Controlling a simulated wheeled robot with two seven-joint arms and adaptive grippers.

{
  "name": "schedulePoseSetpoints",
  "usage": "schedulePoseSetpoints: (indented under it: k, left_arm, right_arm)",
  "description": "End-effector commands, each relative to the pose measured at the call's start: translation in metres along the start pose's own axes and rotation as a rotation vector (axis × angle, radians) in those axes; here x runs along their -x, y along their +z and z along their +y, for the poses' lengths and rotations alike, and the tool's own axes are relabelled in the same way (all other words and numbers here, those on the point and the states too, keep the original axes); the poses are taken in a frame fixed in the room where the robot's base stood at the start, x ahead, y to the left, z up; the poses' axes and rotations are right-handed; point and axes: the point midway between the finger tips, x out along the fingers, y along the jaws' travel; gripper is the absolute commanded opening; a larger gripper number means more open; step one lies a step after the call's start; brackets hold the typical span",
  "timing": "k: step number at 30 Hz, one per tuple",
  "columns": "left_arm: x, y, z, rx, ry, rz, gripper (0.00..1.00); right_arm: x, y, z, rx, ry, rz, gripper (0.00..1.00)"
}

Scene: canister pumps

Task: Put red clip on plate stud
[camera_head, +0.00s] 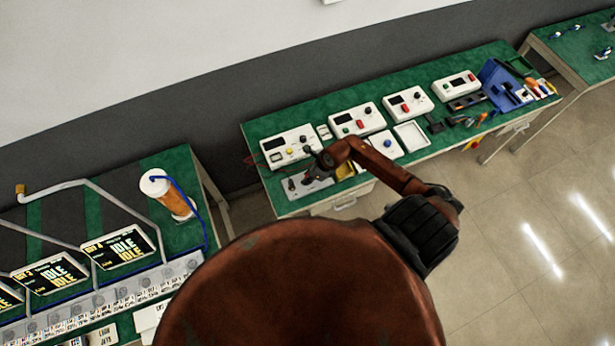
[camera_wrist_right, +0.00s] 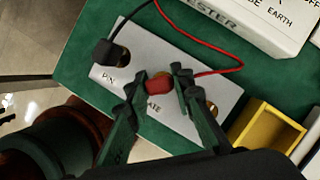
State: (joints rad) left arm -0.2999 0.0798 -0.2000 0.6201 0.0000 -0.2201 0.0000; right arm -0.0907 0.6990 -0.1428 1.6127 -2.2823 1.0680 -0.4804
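The red clip (camera_wrist_right: 159,85) sits between the fingertips of my right gripper (camera_wrist_right: 160,80) in the right wrist view. The fingers close in on both its sides, and its red cable runs out behind one finger. The clip is over the white plate (camera_wrist_right: 112,79) beside the printed "PLATE" label, with brass showing just behind it. I cannot tell whether clip and brass touch. A black clip (camera_wrist_right: 105,50) is at the brass stud near the "PIN" label. Another brass stud (camera_wrist_right: 212,108) is partly behind a finger. In the head view, my right gripper (camera_head: 311,168) is small above the plate (camera_head: 296,188). My left gripper is out of view.
A white tester box (camera_wrist_right: 262,20) stands behind the plate, and a yellow bin (camera_wrist_right: 262,130) stands to the right. The red cable loops across the green bench. In the head view, more boxes (camera_head: 357,119) and a white tray (camera_head: 411,136) line the bench to the right.

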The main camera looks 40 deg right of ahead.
Motion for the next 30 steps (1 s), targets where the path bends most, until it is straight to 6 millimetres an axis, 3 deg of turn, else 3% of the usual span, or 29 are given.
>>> schedulePoseSetpoints:
  k: [6, 17, 20, 30]
  left_arm:
    - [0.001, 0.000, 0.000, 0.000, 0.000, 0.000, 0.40]
    - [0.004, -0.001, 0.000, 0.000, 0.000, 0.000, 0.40]
    - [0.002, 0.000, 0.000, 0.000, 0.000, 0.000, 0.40]
    - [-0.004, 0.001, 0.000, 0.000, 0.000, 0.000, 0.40]
  right_arm:
    - [0.001, 0.000, 0.000, 0.000, 0.000, 0.000, 0.37]
    - [0.006, 0.002, -0.001, 0.000, -0.001, 0.000, 0.37]
    - [0.019, 0.001, -0.002, 0.001, -0.004, 0.000, 0.37]
    - [0.089, 0.000, -0.001, 0.004, -0.003, 0.001, 0.37]
